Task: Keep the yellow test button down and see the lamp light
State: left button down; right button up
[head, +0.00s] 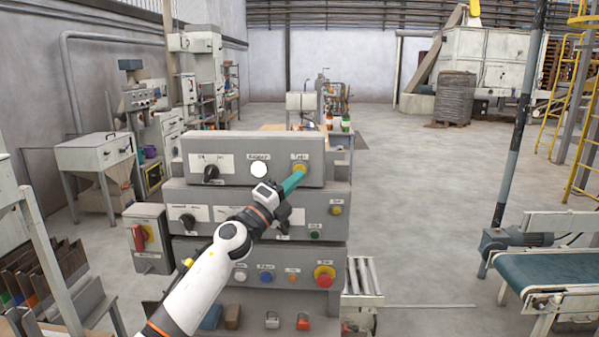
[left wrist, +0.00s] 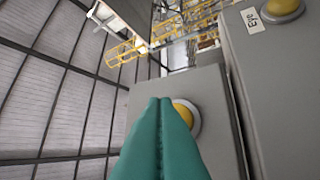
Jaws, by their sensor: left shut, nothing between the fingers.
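The yellow test button (head: 300,166) is at the right end of the top control box (head: 232,148). The lamp (head: 259,170), left of it on the same box, shows as a bright, plain white disc. I cannot tell for sure whether it is lit. My left gripper (head: 302,172) has its teal fingers shut and empty, with the tips at the button. In the left wrist view the fingertips (left wrist: 164,101) cover the left part of the yellow button (left wrist: 186,112). Whether it is pressed in is hidden. My right gripper is not in view.
A black knob (head: 211,172) is on the same box. A second yellow button (head: 336,210) and a green button (head: 315,235) sit on the box below. A red stop button (head: 324,277) is lower still. A conveyor (head: 555,275) stands right; open floor lies between.

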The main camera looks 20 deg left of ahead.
pick_arm(q)
jog(key=shift+w, duration=0.1)
dwell(0.5)
jog(key=shift+w+a+b, duration=0.1)
jog(key=shift+w+b, duration=0.2)
jog(key=shift+w, duration=0.05)
jog(key=shift+w+a+b, duration=0.15)
jog(key=shift+w+b, duration=0.25)
jog(key=shift+w, duration=0.05)
dwell(0.6)
jog(key=shift+s, duration=0.15)
dwell(1.6)
jog(key=shift+s+d+p, duration=0.2)
jog(key=shift+s+p, duration=0.55)
